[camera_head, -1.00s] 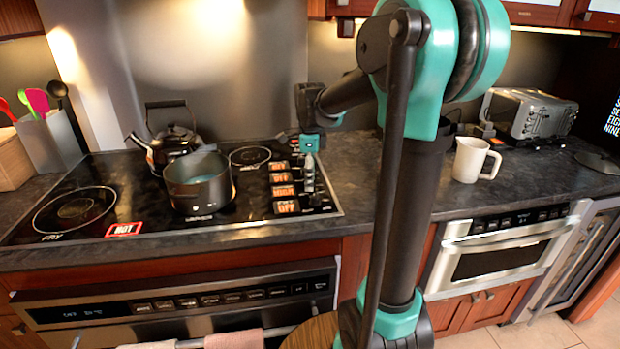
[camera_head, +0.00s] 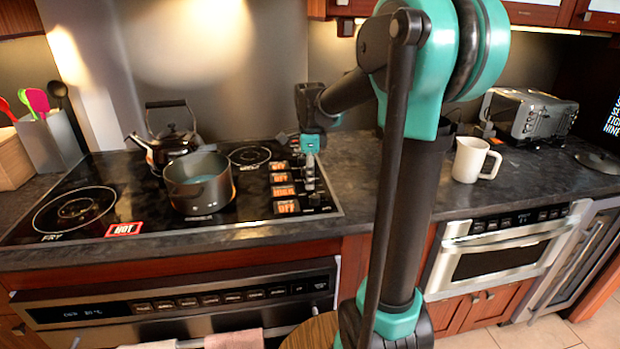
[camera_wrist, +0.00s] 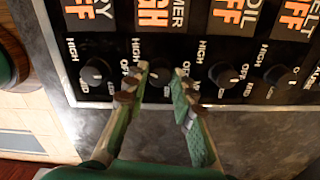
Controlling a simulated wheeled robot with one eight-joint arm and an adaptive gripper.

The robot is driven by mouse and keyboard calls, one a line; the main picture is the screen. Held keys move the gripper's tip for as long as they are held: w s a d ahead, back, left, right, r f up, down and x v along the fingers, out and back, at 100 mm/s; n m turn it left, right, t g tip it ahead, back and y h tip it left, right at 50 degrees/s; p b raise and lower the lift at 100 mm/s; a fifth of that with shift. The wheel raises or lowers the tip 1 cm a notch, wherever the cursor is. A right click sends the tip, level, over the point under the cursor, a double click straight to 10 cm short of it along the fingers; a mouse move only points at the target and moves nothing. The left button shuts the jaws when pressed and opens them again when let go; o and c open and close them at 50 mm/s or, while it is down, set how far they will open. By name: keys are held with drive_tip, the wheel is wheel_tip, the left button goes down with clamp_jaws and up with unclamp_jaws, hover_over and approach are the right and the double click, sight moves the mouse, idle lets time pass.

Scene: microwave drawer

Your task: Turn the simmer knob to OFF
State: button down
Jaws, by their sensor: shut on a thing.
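The simmer knob (camera_wrist: 158,78) is a dark knob on the cooktop's control strip, between my gripper's fingertips in the wrist view. My gripper (camera_wrist: 159,86) is shut on it, one finger on each side, and the fingers hide part of it. The simmer display (camera_wrist: 156,14) reads HIGH in orange; it also shows in the head view (camera_head: 284,190). In the head view my gripper (camera_head: 309,172) is over the right edge of the cooktop, too small there to make out the fingers.
The fry knob (camera_wrist: 97,73) is left of the simmer knob, and the boil knob (camera_wrist: 224,74) and melt knob (camera_wrist: 279,76) are to its right. Their displays read OFF. A pot (camera_head: 198,184) and a kettle (camera_head: 172,140) stand on the cooktop.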

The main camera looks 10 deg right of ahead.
drive_tip(key=n, duration=1.5)
drive_tip(key=shift+n, duration=0.4)
drive_tip(key=n, duration=0.4)
drive_tip(key=shift+n, duration=0.3)
drive_tip(key=n, duration=1)
drive_tip(key=shift+n, duration=0.4)
drive_tip(key=n, duration=0.9)
drive_tip(key=shift+n, duration=0.6)
